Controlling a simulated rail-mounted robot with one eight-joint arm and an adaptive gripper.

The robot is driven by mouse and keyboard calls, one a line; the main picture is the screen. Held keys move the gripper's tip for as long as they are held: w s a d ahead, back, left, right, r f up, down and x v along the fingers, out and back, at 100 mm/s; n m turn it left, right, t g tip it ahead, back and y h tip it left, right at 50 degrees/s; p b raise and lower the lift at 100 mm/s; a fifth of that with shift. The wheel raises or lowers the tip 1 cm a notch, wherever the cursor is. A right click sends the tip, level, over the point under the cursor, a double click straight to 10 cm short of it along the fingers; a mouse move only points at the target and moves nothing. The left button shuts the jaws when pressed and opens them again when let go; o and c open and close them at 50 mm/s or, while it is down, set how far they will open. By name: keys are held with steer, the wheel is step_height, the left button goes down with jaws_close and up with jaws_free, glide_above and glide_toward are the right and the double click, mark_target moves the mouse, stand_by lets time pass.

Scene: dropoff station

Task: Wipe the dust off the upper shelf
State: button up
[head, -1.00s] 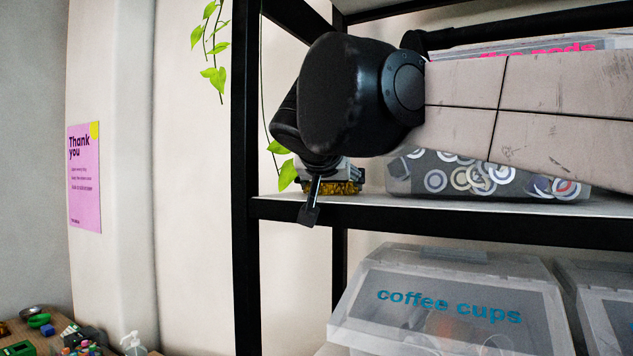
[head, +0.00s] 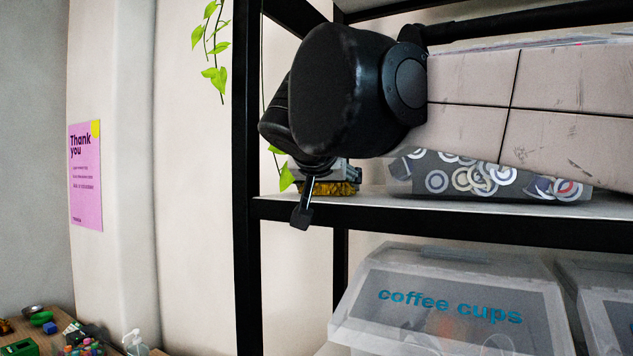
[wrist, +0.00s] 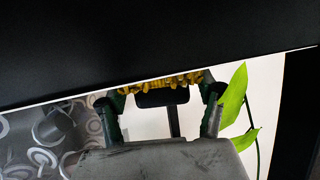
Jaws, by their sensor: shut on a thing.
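The upper shelf (head: 400,205) is a pale board with a black front edge, crossing the head view below my arm. My gripper (head: 315,172) is at its left end, mostly hidden behind my dark wrist. It is shut on a yellow-bristled wiping tool (head: 343,189), which sits low at the shelf surface; exact contact is unclear. In the wrist view, the yellow bristles (wrist: 160,83) show between the two fingers of my gripper (wrist: 160,105), partly cut off by a broad black edge. I cannot make out dust.
A patterned clear-sided box (head: 475,178) stands on the shelf to the right of my gripper, behind my arm. A black post (head: 246,150) and a hanging plant (head: 215,72) are at the left. A coffee cups bin (head: 450,300) stands below.

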steer(key=shift+w+d+f, duration=0.1)
steer(key=shift+w+d, duration=0.4)
steer(key=shift+w, duration=0.35)
steer(key=shift+s+a, duration=0.1)
steer(key=shift+s, duration=0.05)
steer(key=shift+s+a, duration=0.3)
steer(key=shift+s, duration=0.2)
steer(key=shift+r+p, duration=0.2)
steer(key=shift+p, duration=0.1)
steer(key=shift+r+p, duration=1.3)
steer(key=shift+r, duration=0.65)
